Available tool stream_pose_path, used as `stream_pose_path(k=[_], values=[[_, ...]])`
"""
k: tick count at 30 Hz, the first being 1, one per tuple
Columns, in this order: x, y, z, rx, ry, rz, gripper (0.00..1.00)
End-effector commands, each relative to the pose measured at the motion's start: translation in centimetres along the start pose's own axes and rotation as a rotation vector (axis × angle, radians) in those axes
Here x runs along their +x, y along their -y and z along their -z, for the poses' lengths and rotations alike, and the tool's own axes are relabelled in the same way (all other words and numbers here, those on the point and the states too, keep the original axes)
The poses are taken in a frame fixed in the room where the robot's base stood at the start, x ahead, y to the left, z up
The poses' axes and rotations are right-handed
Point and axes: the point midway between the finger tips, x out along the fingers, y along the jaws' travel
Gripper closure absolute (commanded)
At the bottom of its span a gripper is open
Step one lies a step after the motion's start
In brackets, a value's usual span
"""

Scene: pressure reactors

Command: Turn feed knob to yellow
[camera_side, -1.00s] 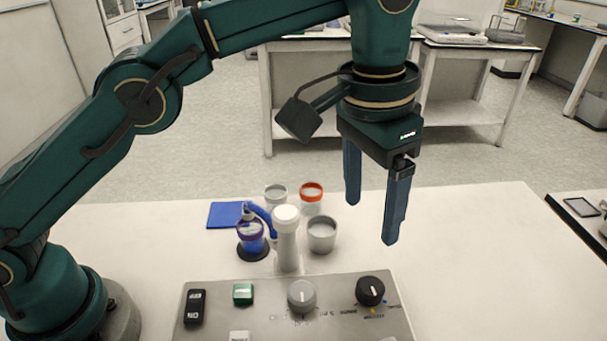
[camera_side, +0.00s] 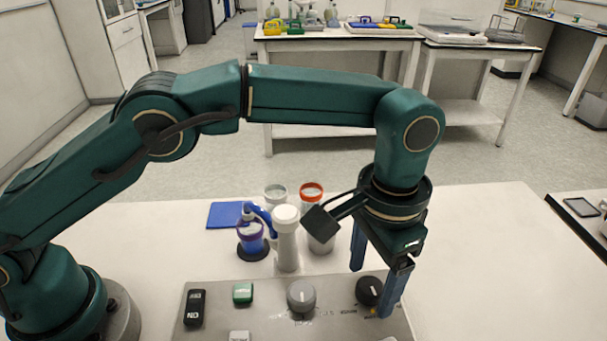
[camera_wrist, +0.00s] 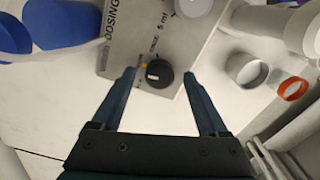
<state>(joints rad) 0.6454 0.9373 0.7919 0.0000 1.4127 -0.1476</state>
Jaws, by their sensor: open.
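The black knob (camera_side: 369,291) sits at the right end of the grey control panel (camera_side: 255,310). In the wrist view the knob (camera_wrist: 160,75) shows a white mark on its top, with a small yellow mark on the panel beside it. My gripper (camera_side: 371,291) points down over this knob. In the wrist view its two fingers (camera_wrist: 160,77) are open, one on each side of the knob, with gaps between. Their height relative to the knob is hard to tell. The near finger hides part of the knob's labels in the side view.
A grey knob (camera_side: 301,296), green button (camera_side: 243,293) and black rocker switch (camera_side: 195,307) share the panel. The table right of the panel is clear.

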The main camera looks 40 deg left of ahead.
Motion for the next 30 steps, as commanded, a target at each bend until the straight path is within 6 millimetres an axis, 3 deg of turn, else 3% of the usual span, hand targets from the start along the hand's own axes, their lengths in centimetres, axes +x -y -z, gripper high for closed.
stream_pose_path(k=[11,17,30], values=[[0.41,0.01,-0.01,0.000,-0.001,0.000,0.23],[0.40,0.01,-0.01,0.000,-0.001,0.000,0.99],[0.37,0.03,0.02,0.132,-0.001,0.000,1.00]])
